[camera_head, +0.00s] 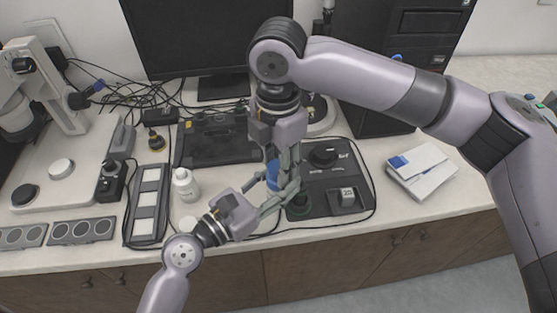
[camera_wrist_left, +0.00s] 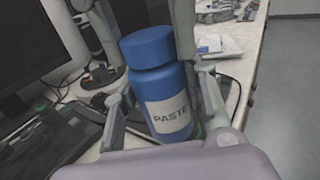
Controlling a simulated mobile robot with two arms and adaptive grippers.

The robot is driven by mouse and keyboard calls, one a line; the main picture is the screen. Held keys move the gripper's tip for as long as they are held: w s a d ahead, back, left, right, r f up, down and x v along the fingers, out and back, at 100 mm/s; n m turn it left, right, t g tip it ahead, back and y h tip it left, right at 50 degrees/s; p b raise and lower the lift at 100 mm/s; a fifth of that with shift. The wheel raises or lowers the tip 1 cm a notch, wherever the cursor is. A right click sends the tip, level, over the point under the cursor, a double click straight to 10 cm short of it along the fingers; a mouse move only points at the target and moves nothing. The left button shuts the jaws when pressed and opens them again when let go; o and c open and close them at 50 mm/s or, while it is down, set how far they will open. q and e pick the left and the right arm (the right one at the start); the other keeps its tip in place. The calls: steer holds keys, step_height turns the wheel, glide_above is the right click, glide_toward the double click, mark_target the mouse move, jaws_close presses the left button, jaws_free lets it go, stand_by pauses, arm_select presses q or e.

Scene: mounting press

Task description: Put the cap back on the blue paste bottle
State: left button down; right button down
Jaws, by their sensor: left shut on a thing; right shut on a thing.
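The blue paste bottle (camera_wrist_left: 172,103), with a white PASTE label, stands upright between the fingers of my left gripper (camera_wrist_left: 163,108), which is shut on it. The blue cap (camera_wrist_left: 148,46) sits on top of the bottle, in line with it. The fingers of my right gripper reach down on both sides of the cap and are shut on it. In the head view a blue part of the bottle (camera_head: 272,174) shows between my left gripper (camera_head: 279,190) and my right gripper (camera_head: 284,168). The fingers hide much of it there.
A white bottle (camera_head: 185,186) stands left of my left gripper. A black device with a knob (camera_head: 323,157) lies to the right. A monitor (camera_head: 200,35) stands behind, and a white box (camera_head: 421,170) lies at the right. The counter's front edge is close.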

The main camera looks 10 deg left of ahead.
steer(key=m, duration=0.3)
steer(key=shift+m, duration=0.4)
steer(key=m, duration=0.3)
steer(key=shift+m, duration=0.4)
steer(key=m, duration=0.3)
steer(key=shift+m, duration=0.4)
steer(key=m, duration=0.3)
steer(key=shift+m, duration=0.4)
steer(key=c, duration=1.1)
jaws_free()
steer(key=shift+r, duration=2.25)
